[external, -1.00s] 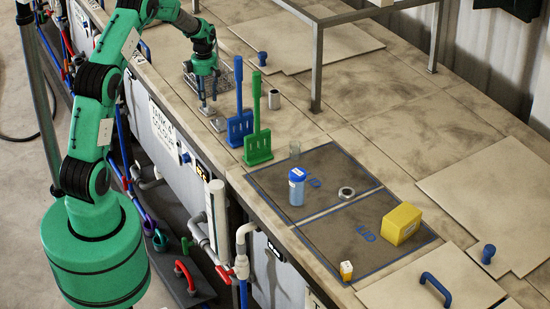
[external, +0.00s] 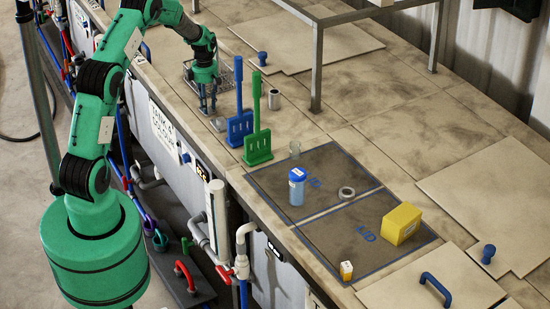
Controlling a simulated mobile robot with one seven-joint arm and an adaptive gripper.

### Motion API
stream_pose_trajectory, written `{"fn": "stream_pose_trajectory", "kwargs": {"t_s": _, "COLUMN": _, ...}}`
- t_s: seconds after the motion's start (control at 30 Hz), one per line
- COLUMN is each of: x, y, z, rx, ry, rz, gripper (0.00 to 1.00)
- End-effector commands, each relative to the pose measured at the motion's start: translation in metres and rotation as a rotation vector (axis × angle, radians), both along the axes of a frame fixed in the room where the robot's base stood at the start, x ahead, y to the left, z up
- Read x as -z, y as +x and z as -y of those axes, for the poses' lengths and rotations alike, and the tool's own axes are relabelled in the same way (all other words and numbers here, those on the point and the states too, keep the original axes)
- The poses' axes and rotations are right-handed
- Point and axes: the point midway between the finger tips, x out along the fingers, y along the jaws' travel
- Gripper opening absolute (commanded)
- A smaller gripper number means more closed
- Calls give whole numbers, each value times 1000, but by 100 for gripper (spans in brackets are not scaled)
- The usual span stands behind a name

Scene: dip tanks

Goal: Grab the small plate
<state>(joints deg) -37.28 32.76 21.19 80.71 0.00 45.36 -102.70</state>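My gripper (external: 208,109) points down at the far left part of the bench, beside a wire-mesh tray. Its two fingers look apart, with a narrow gap between them, and their tips are low, close to the bench top. A small pale grey piece (external: 219,124) lies just in front of and to the right of the fingertips; it is too small here to tell if it is the small plate. Whatever lies directly between or under the fingertips is hidden, and I see no clear sign of anything held.
A blue rack (external: 240,126) and a green rack (external: 257,146) with tall handles stand just right of my gripper. A metal cylinder (external: 274,99) is behind them. A blue-lidded jar (external: 297,189), a metal ring (external: 346,193) and a yellow box (external: 401,224) stand on dark marked areas.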

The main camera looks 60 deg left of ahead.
Motion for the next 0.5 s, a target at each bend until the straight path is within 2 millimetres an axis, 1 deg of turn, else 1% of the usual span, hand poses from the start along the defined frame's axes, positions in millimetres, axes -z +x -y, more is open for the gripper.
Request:
{"fn": "stream_pose_trajectory", "kwargs": {"t_s": 0.03, "x": 0, "y": 0, "z": 0, "rx": 0, "ry": 0, "rz": 0, "gripper": 14}}
{"fn": "stream_pose_trajectory", "kwargs": {"t_s": 0.07, "x": 0, "y": 0, "z": 0, "rx": 0, "ry": 0, "rz": 0, "gripper": 8}}
{"fn": "stream_pose_trajectory", "kwargs": {"t_s": 0.1, "x": 0, "y": 0, "z": 0, "rx": 0, "ry": 0, "rz": 0, "gripper": 0}}
{"fn": "stream_pose_trajectory", "kwargs": {"t_s": 0.5, "x": -2, "y": 0, "z": 0, "rx": 0, "ry": 1, "rz": 1, "gripper": 0}}
